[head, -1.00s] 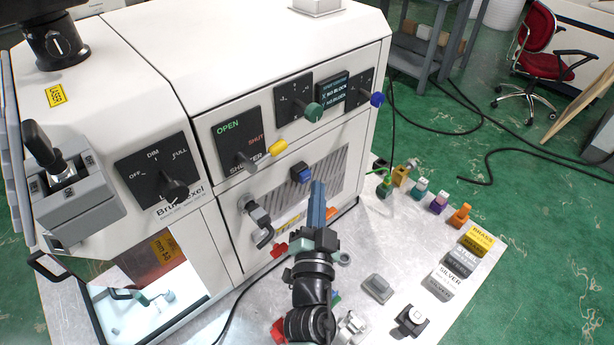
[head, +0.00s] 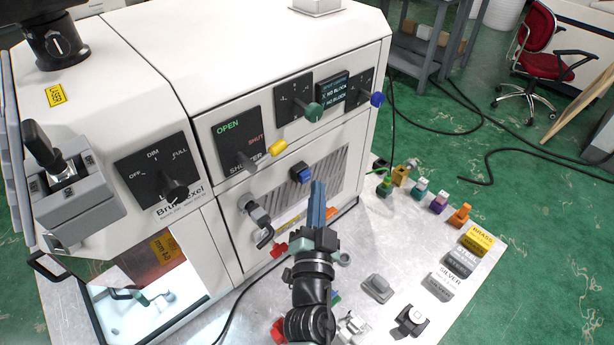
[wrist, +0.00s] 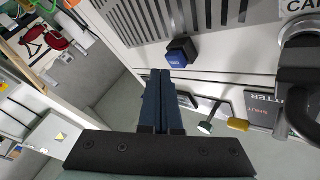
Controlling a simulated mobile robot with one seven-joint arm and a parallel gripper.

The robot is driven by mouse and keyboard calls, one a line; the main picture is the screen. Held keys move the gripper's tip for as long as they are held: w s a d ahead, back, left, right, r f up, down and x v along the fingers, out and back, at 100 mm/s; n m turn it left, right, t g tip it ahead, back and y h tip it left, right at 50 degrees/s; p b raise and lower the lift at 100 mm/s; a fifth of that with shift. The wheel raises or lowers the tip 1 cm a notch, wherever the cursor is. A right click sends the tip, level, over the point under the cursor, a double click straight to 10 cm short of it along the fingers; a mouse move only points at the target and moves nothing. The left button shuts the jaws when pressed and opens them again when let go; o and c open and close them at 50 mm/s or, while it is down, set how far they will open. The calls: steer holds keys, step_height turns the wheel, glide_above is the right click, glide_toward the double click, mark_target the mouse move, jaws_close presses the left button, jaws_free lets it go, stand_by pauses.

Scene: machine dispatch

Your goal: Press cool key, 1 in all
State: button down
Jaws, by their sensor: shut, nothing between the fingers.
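The blue-topped key (head: 301,175) sits on the machine's front panel, beside the vent grille. The same blue key (wrist: 178,57) shows in the wrist view, just beyond my fingertips. My gripper (head: 317,187) is shut, with its fingers together and nothing between them. In the head view its tips point up, a little right of and below the key. In the wrist view my gripper (wrist: 160,74) has its tips close to the key's lower left edge; whether they touch cannot be told. The lettering on the key is too small to read.
A shutter lever with a yellow end (head: 278,148), a green knob (head: 313,112) and a blue knob (head: 377,99) stick out above. Several small coloured blocks stand on the metal table (head: 400,250) at right.

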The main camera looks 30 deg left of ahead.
steer(key=shift+a, duration=0.15)
steer(key=shift+w+a, duration=0.15)
steer(key=shift+a, duration=0.15)
steer(key=shift+w+a+b, duration=0.15)
steer(key=shift+a+b, duration=0.35)
steer(key=shift+b, duration=0.1)
stand_by(0.7)
steer(key=shift+d, duration=0.1)
steer(key=shift+s+d+p, duration=0.35)
steer(key=shift+d+p, duration=0.5)
steer(key=shift+p, duration=0.15)
